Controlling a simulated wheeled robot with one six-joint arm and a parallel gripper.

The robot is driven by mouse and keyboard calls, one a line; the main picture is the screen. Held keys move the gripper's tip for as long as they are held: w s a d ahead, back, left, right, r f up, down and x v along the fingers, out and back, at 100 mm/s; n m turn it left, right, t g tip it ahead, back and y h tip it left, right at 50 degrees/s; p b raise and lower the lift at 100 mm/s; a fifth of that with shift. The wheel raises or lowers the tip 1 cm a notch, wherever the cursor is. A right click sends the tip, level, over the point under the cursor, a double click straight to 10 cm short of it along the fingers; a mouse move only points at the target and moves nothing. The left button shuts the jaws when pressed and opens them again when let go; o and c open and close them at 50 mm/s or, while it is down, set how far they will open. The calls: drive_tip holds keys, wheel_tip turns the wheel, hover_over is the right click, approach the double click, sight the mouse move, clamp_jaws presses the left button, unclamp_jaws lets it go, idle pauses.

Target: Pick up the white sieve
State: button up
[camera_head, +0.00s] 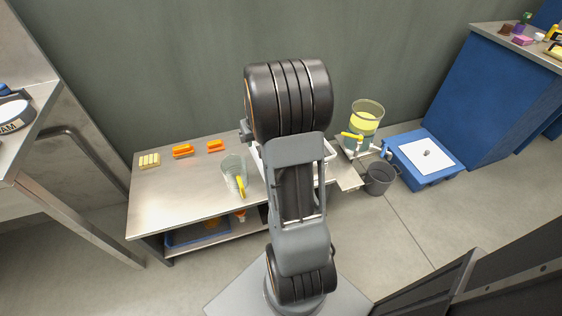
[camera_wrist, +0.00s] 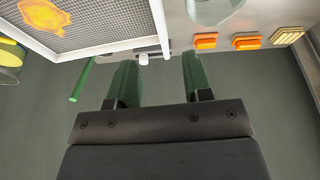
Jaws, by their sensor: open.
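The white sieve is a white-framed tray with grey mesh, and its rim (camera_wrist: 110,47) shows at the upper left of the wrist view. An orange, pulpy patch (camera_wrist: 45,14) lies on its mesh. In the head view my arm covers most of it; a white edge (camera_head: 330,163) shows beside the arm. My gripper (camera_wrist: 158,62) is open, with two dark green fingers apart. A small white-grey tab (camera_wrist: 143,58) at the sieve's corner shows between the fingertips, nearer the left one. I cannot tell whether they touch it. In the head view my gripper is hidden behind the arm.
A metal bench (camera_head: 165,205) carries orange blocks (camera_head: 182,150), a pale yellow block (camera_head: 149,160) and a clear beaker (camera_head: 228,168). To the right are a clear vessel of yellow liquid (camera_head: 366,125), a dark bucket (camera_head: 380,180) and a blue box (camera_head: 430,181). A green rod (camera_wrist: 82,80) hangs near the left finger.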

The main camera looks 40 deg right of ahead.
drive_tip(key=b+x, duration=0.3)
drive_tip(key=x, duration=1)
drive_tip(key=shift+d+f, duration=0.25)
drive_tip(key=shift+f, duration=0.1)
drive_tip(key=shift+c, duration=0.4)
clamp_jaws()
